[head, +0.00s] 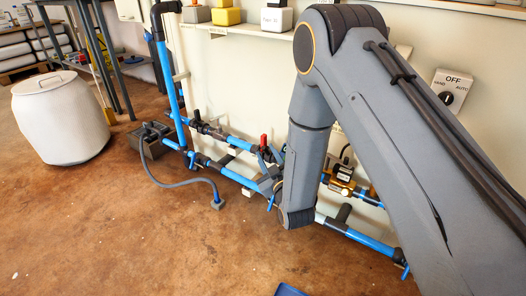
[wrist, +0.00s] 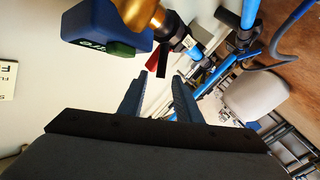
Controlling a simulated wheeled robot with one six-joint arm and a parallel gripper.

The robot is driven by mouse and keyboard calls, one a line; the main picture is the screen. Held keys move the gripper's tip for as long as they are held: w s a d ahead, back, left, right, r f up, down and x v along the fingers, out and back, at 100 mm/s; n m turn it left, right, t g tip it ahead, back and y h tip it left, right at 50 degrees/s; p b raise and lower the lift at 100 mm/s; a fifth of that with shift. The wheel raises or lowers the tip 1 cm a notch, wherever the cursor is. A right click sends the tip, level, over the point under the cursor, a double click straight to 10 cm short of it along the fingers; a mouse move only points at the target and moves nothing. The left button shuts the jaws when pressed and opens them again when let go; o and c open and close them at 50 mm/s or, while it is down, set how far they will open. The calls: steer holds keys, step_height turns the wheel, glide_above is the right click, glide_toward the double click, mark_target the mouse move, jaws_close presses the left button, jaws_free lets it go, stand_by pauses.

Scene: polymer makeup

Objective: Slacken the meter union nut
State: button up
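A dark collar (wrist: 172,27), which looks like the union nut, joins that body to the blue pipe. In the head view the gold-coloured meter body (head: 343,187) sits on the pipe just right of my forearm, partly hidden. My gripper (wrist: 160,78) is open, with a gap between its two blue-grey fingers and nothing seen between them. It appears apart from the collar. In the head view my arm hides most of the gripper.
A red valve handle (head: 263,141) stands on the pipe left of my arm. Blue pipework (head: 235,176) runs low along the wall. A white drum (head: 60,117) and a grey pump box (head: 150,139) stand left. A switch plate (head: 450,90) is on the wall. The front floor is mostly clear.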

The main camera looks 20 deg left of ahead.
mark_target(264, 149)
steer(key=shift+b+x, duration=0.7)
steer(key=shift+x, duration=1.4)
steer(key=shift+c, duration=0.4)
jaws_close()
